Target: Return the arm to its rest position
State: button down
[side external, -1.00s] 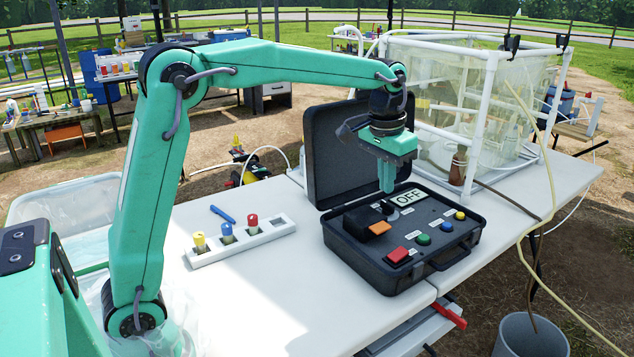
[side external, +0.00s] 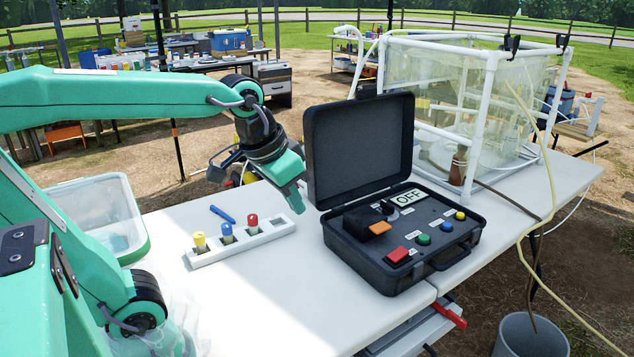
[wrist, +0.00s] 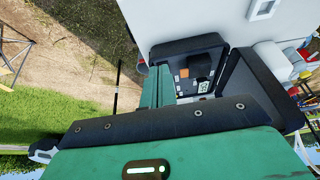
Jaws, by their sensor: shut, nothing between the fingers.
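My gripper (side external: 298,192) hangs in the air above the white table (side external: 264,291), just left of the open black case. It is shut and holds nothing. In the wrist view, my gripper (wrist: 157,88) shows its green fingers together, with the case (wrist: 187,47) beyond them. The case (side external: 348,270) stands open on the table with its lid up.
A clear bin (side external: 105,212) is at the left. A white pipe frame (side external: 489,110) stands at the back right. The table's front is clear.

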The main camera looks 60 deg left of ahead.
jog(key=s+f+t, duration=0.1)
jog(key=s+f, duration=0.2)
jog(key=s, duration=0.3)
jog(key=shift+a+f, duration=0.15)
jog(key=shift+f, duration=0.15)
dwell(0.8)
